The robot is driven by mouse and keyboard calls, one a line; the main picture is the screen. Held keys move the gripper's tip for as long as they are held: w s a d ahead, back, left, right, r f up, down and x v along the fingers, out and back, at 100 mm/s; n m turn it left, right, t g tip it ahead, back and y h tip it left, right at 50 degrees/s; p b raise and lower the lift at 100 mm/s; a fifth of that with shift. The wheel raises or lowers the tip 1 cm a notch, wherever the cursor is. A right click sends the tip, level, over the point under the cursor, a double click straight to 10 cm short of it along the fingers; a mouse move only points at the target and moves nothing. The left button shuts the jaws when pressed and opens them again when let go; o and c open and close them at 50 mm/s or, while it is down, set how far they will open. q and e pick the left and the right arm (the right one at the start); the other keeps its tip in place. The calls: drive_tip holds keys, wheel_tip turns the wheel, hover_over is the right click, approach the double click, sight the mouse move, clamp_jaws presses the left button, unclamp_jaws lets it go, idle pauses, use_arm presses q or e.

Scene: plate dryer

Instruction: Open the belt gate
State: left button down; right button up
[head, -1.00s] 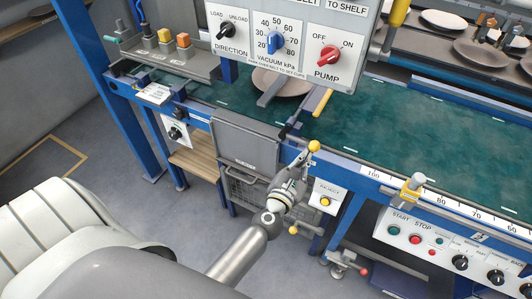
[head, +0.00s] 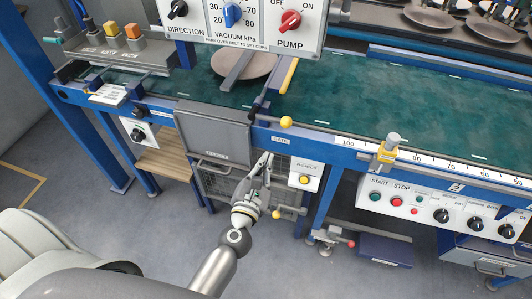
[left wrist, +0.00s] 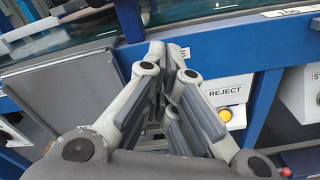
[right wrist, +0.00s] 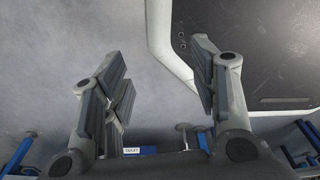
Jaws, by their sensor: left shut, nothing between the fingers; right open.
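The GATE label (head: 281,139) is on the blue front rail of the belt. Just above it, a lever with a yellow knob (head: 286,122) sticks out toward the right from a dark pivot at the belt edge. A grey bar (head: 238,72) and a yellow bar (head: 288,75) reach over the green belt (head: 340,95) behind it. My left gripper (head: 267,156) is shut and empty, below and left of the knob and apart from it. In the left wrist view its fingers (left wrist: 170,55) are closed in front of the rail. My right gripper (right wrist: 158,85) is open over the floor.
A brown plate (head: 258,62) lies on the belt beside the grey bar. A grey hinged panel (head: 212,130) and wire basket (head: 225,180) are left of my left gripper. The REJECT button box (head: 305,174) is close on its right. A yellow stop (head: 386,150) sits on the ruler rail.

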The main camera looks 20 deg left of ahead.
use_arm(q)
drive_tip(key=s, duration=0.4)
drive_tip(key=shift+d+b, duration=0.1)
drive_tip(key=shift+b, duration=0.3)
use_arm(e)
drive_tip(key=shift+w+d+f, duration=0.35)
drive_tip(key=shift+d+f, duration=0.1)
drive_tip(key=shift+d, duration=0.2)
